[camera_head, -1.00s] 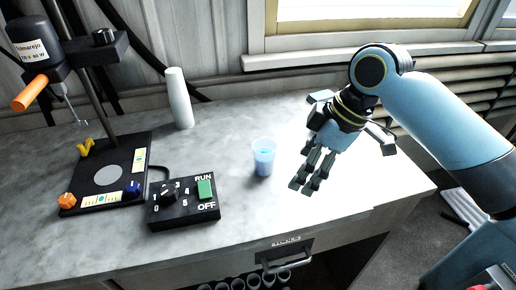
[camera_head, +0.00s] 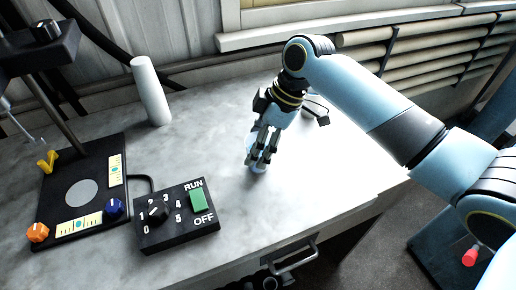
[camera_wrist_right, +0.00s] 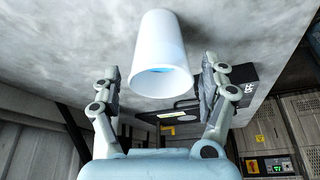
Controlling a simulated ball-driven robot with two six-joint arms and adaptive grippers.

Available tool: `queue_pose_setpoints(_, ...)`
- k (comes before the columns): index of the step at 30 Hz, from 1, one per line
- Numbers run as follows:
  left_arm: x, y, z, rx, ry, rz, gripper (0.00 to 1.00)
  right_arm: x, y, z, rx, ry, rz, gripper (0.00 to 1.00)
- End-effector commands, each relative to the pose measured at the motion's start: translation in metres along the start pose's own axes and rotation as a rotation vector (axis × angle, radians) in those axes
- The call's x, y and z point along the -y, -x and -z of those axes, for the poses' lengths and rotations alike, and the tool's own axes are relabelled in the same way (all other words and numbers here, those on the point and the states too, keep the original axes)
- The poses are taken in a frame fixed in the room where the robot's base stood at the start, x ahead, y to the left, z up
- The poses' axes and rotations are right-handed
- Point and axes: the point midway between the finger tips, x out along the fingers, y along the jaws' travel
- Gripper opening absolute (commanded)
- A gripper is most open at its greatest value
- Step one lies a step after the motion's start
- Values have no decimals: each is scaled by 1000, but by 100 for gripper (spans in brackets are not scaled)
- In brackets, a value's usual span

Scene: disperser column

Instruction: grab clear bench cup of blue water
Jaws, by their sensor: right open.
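The clear cup of blue water (camera_head: 258,168) stands on the bench, mostly hidden behind my right gripper (camera_head: 262,150) in the head view. In the right wrist view the cup (camera_wrist_right: 158,45) looks pale and translucent, with a bit of blue showing inside its rim. There the right gripper (camera_wrist_right: 158,84) is open, one finger on each side of the cup. A gap shows between each finger and the cup wall. My left gripper is not in view.
A black control box (camera_head: 178,217) with a dial and green switch sits left of the cup. A white cylinder (camera_head: 150,90) stands behind it, and the disperser base (camera_head: 80,190) is at far left. The bench's front edge and a drawer handle (camera_head: 292,258) are nearby.

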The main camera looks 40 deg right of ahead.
Motion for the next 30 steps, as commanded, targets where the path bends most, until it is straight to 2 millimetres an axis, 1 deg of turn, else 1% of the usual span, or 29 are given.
queue_pose_setpoints(3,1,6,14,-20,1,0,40,1,-19,0,-1,-4,3,78)
queue_pose_setpoints(7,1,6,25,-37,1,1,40,1,-34,-1,0,-2,2,78)
queue_pose_setpoints(14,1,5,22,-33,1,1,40,0,-37,-1,0,0,-1,78)
queue_pose_setpoints(15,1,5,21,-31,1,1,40,0,-37,-1,0,0,-1,77)
queue_pose_setpoints(21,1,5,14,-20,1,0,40,0,-37,-1,0,0,0,50)
queue_pose_setpoints(30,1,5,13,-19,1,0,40,0,-37,-1,0,0,0,13)
